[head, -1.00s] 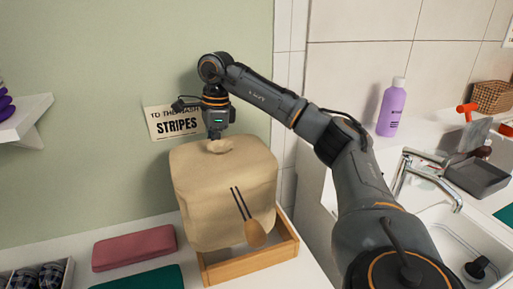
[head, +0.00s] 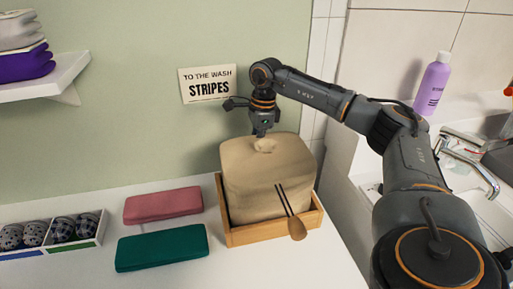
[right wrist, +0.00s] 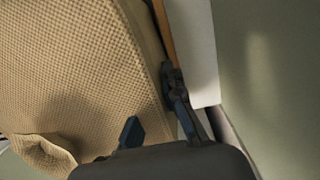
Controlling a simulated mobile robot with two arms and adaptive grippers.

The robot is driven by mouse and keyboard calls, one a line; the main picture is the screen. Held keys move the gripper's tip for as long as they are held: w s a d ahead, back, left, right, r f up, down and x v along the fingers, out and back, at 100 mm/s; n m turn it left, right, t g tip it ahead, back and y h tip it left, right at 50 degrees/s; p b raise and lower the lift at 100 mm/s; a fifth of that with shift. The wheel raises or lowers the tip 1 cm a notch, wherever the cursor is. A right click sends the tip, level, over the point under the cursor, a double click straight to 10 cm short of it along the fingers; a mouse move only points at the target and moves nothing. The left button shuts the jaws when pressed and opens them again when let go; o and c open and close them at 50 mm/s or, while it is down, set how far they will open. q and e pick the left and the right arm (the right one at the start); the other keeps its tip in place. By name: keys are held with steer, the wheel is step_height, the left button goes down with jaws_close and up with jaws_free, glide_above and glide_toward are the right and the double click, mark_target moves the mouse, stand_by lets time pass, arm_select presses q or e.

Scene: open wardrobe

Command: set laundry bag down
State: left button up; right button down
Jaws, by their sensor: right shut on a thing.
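The laundry bag (head: 265,180) is a boxy tan cloth bag with a gathered top, two dark cords and a brown tag on its front. It sits upright inside the rim of a shallow wooden tray (head: 275,232); its underside is hidden. My right gripper (head: 263,134) points down at the bag's top and is shut on its gathered cloth. In the right wrist view, the bag's woven side (right wrist: 70,70) fills the left, beside the dark fingers (right wrist: 157,118). My left gripper is not in view.
A pink case (head: 163,204) and a green case (head: 162,247) lie left of the tray. A divided box (head: 90,240) of rolled dark items is farther left. A shelf (head: 50,88) with folded cloth is upper left. A sink tap (head: 465,160) and purple bottle (head: 432,85) are right.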

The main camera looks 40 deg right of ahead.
steer(key=shift+f, duration=0.1)
steer(key=c, duration=1.5)
jaws_free()
steer(key=shift+o, duration=0.2)
steer(key=r, duration=0.8)
steer(key=d+r, duration=0.1)
steer(key=r, duration=0.3)
steer(key=shift+s+d+r, duration=0.1)
steer(key=shift+s+r, duration=0.05)
steer(key=shift+s, duration=0.1)
